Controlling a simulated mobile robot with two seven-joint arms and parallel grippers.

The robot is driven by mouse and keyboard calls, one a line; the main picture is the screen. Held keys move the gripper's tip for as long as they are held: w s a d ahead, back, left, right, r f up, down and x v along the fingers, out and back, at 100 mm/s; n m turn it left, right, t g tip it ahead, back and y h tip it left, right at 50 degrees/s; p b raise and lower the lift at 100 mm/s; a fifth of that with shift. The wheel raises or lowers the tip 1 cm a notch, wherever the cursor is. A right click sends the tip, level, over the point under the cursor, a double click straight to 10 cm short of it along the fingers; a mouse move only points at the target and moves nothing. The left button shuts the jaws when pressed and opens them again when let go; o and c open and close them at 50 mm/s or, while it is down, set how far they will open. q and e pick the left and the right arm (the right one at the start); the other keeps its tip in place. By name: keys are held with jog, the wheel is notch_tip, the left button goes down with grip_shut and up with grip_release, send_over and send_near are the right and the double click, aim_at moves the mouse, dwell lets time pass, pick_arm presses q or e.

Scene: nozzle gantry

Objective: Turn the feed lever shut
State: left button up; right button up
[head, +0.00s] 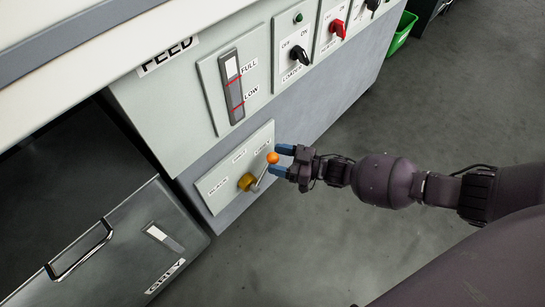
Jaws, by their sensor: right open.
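The feed lever (260,180) sits on a pale plate (213,194) low on the cabinet front, under the FEED label. It has a yellow hub (246,182), a short metal arm and an orange ball knob (273,158). The arm points up and to the right from the hub. The plate carries small labels that are too small to read surely. My right gripper (281,161) comes in from the right with its two blue fingertips apart, one above and one below the knob. I cannot tell whether either finger touches it. My left gripper is out of view.
Above the lever is a gauge (232,85) marked FULL and LOW. Black (300,56) and red (337,28) switches are farther right. A grey drawer with a handle (82,250) stands open at lower left. A green bin (401,33) is at the back. The floor at right is clear.

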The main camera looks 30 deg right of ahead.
jog(key=shift+x, duration=0.9)
grip_shut()
jog(key=shift+r, duration=0.15)
